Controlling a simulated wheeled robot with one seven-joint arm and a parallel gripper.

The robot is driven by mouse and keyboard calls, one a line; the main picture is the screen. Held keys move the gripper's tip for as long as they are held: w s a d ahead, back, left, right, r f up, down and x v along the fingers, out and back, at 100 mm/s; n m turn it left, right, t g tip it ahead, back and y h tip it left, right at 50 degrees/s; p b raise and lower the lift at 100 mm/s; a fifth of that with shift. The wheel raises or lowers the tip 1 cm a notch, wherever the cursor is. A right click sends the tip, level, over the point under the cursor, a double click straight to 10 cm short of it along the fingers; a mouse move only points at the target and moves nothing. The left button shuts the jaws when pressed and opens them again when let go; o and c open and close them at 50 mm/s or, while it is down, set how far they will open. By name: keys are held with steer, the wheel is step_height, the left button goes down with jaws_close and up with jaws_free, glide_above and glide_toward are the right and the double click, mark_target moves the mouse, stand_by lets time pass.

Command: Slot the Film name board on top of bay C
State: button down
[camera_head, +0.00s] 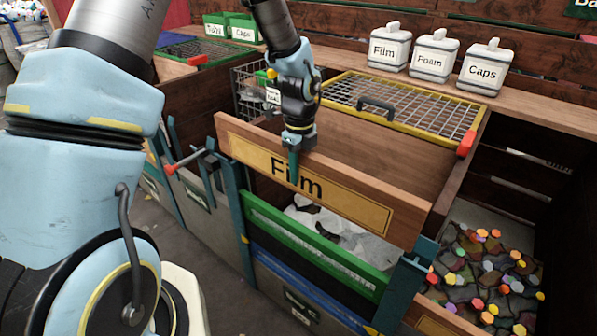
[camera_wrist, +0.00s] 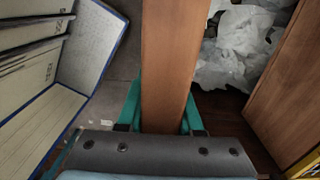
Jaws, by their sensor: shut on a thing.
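The Film name board (camera_head: 345,192) is a long wooden plank with a yellow "Film" plate. My gripper (camera_head: 293,165) is shut on its top edge near the middle and holds it tilted, its right end lower in the picture. In the wrist view the board (camera_wrist: 168,60) runs between the two teal fingers (camera_wrist: 160,112). It hangs above the front of a bay with a green board (camera_head: 315,246) and a blue board (camera_head: 300,278) stacked between teal posts (camera_head: 405,285). A gap shows between the Film board and the green board. I cannot read a bay letter.
White film (camera_head: 350,235) lies inside the bay behind the boards. A yellow-framed mesh lid (camera_head: 400,105) is behind. White jars labelled Film (camera_head: 389,50), Foam (camera_head: 434,56) and Caps (camera_head: 482,70) stand on the shelf. Coloured caps (camera_head: 490,270) fill the right bay.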

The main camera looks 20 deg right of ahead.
steer(key=d+b, duration=0.1)
steer(key=w+d+b, duration=0.1)
steer(key=d+f+b, duration=0.1)
steer(key=b, duration=0.1)
steer(key=shift+w+d, duration=0.15)
steer(key=shift+w, duration=0.25)
steer(key=shift+f, duration=0.1)
stand_by(0.6)
step_height(320, 180, down, 17)
steer(key=b, duration=0.9)
steer(key=shift+f, duration=0.1)
stand_by(0.4)
steer(key=shift+f+b, duration=0.4)
steer(key=shift+f, duration=0.15)
steer(key=c, duration=0.8)
jaws_free()
steer(key=shift+c, duration=0.2)
steer(key=o, duration=0.4)
steer(key=shift+c, duration=0.2)
